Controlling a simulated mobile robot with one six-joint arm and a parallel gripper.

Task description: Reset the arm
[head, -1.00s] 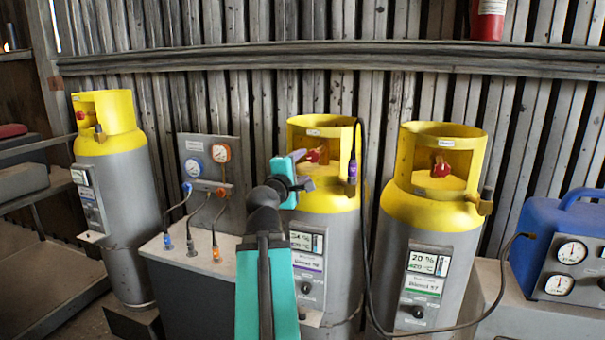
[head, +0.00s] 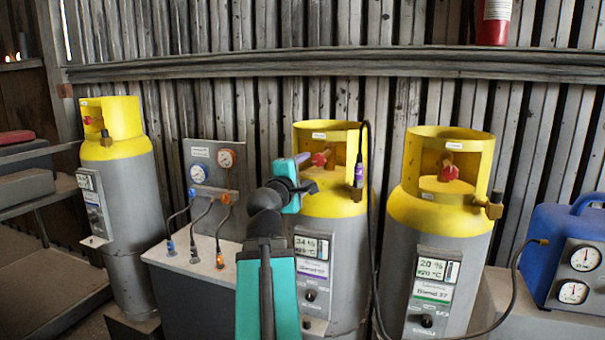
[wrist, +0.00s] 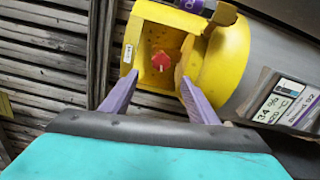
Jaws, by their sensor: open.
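My arm is teal and black and reaches up in front of the middle cylinder in the head view. My gripper (head: 308,173) is at the left side of that cylinder's yellow collar. In the wrist view my gripper (wrist: 160,97) shows two purple fingers spread apart with nothing between them. Beyond the fingers is the yellow collar (wrist: 222,62) of the middle cylinder (head: 330,222), with a red valve knob (wrist: 162,61) inside its opening. I cannot tell whether a finger touches the collar.
A right cylinder (head: 438,225) and a left cylinder (head: 125,200) stand either side. A gauge panel (head: 213,178) with hoses is left of my arm. A black hose (head: 372,230) hangs between the middle and right cylinders. A blue gauge unit (head: 570,250) stands far right.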

